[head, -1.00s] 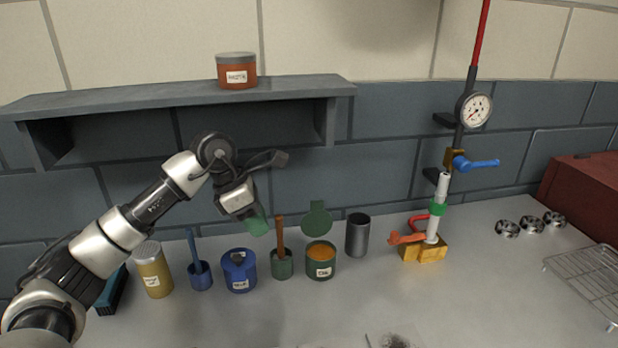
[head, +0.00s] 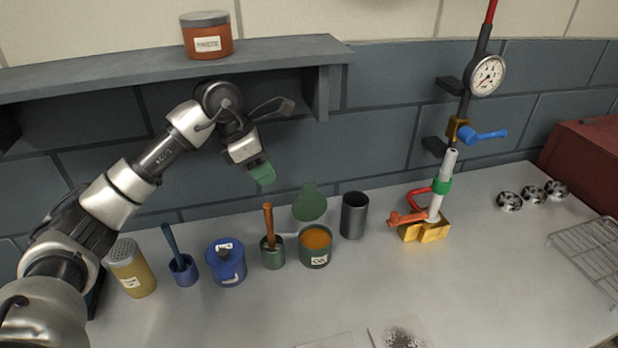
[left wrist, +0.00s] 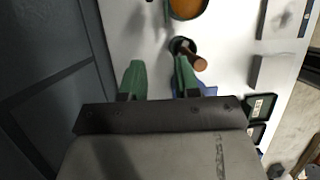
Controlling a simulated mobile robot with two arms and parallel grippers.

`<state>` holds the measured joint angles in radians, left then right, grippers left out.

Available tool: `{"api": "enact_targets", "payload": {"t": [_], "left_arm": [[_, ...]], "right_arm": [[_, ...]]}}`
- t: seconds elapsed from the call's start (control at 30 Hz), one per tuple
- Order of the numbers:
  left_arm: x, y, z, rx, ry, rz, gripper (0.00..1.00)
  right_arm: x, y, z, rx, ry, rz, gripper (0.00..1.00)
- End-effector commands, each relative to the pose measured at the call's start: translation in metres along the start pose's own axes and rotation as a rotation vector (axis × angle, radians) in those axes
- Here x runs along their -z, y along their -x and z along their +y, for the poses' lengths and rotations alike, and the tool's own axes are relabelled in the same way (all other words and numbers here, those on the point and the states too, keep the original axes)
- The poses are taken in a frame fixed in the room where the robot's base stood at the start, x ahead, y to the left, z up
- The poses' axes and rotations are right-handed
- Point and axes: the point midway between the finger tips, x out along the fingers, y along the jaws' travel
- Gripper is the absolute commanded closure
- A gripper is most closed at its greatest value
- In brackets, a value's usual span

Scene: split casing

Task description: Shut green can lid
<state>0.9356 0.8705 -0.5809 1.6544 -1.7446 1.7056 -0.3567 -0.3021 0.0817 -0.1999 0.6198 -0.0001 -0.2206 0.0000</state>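The green can (head: 315,259) stands on the bench with orange contents showing. Its round green lid (head: 308,203) stands up open behind the rim, on the wall side. My left gripper (head: 262,174) hangs above and behind the brush pot, left of the lid and apart from it. In the left wrist view its two green fingers (left wrist: 160,80) are spread with nothing between them. The can's orange contents (left wrist: 187,7) show at that view's top edge; the lid cannot be made out there. My right gripper is not in view.
A green pot with a wooden-handled brush (head: 268,222) stands just left of the can. A dark grey cup (head: 354,216) stands right of it. A blue can (head: 227,266) is farther left. A shelf (head: 170,66) runs above my left arm. The bench in front is mostly clear.

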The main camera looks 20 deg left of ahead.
Motion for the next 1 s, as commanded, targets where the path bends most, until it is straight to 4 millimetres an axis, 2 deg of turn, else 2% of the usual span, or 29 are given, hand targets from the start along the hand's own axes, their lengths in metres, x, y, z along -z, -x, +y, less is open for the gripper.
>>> {"api": "enact_targets", "payload": {"t": [0.03, 0.33, 0.43, 0.6, 0.77, 1.0], "left_arm": [[-0.013, -0.001, -0.003, 0.003, -0.004, -0.002, 0.69], [-0.073, -0.027, -0.014, 0.003, -0.002, -0.001, 0.69], [-0.068, -0.048, -0.013, 0.004, 0.002, 0.003, 0.69], [-0.068, -0.069, -0.013, 0.002, 0.002, 0.001, 0.69], [-0.067, -0.078, -0.012, 0.0, 0.0, 0.0, 0.69], [-0.067, -0.079, -0.012, -0.001, 0.0, 0.0, 0.69]], "right_arm": [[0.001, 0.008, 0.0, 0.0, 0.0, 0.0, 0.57], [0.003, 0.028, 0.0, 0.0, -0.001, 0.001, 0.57], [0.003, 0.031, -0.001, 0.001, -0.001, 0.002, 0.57], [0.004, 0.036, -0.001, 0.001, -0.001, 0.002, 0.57], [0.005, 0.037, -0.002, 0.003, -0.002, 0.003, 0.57], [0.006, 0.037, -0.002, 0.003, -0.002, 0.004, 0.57]]}}
